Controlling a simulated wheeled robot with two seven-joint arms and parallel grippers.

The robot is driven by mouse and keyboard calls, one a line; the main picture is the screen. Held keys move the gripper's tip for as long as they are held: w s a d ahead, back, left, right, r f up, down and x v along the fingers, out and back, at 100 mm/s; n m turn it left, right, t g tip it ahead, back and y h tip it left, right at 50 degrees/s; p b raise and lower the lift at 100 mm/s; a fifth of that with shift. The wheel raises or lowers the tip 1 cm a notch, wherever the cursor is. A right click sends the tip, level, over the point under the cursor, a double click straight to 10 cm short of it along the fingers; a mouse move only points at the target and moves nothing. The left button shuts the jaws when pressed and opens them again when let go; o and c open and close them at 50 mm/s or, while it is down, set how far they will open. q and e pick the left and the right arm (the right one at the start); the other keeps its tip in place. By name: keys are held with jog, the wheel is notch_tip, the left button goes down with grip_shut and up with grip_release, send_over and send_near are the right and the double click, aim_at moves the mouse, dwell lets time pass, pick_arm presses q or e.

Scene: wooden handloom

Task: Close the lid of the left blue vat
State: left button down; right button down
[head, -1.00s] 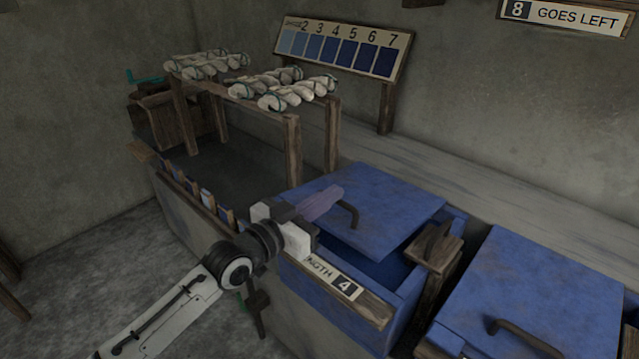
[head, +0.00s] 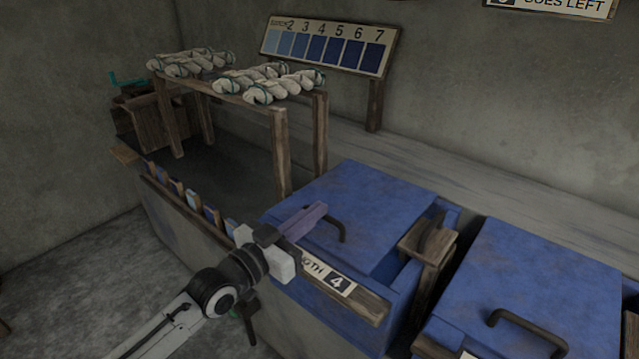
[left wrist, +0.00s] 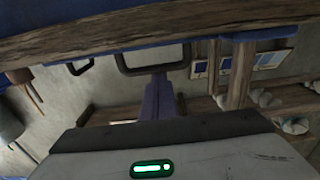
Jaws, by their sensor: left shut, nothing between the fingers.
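The left blue vat (head: 402,298) has a blue lid (head: 375,205) with a dark bent handle (head: 338,228). The lid lies low over the vat, close to its front rim; a narrow strip of the vat's inside shows at the lid's right edge. My left gripper (head: 316,212) is shut and empty, its purple fingers over the lid's front left part, beside the handle. I cannot tell whether they touch it. In the left wrist view the shut purple fingers (left wrist: 157,98) show below a dark handle loop (left wrist: 150,62). My right gripper is not in view.
A second blue vat lid (head: 535,280) with a handle lies to the right. A wooden post block (head: 425,240) stands between the vats. A rack with white skeins (head: 270,85) stands behind left. A numbered colour board (head: 330,45) is at the back.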

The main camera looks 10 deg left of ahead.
pick_arm(q)
jog(key=r+p, duration=0.2)
jog(key=r, duration=0.2)
jog(key=shift+w+d+p, duration=0.15)
jog(key=shift+w+p, duration=0.15)
jog(key=shift+p, duration=0.1)
jog(key=f+v, duration=0.1)
jog(key=v, duration=0.8)
jog(key=s+f+n+g+y+p, duration=0.3)
jog(key=s+f+g+y, duration=0.3)
jog(key=s+f, duration=1.7)
jog(key=shift+s+d+n+g+p, duration=0.35)
jog(key=shift+s+g+p, duration=0.2)
jog(key=shift+g+p, duration=0.25)
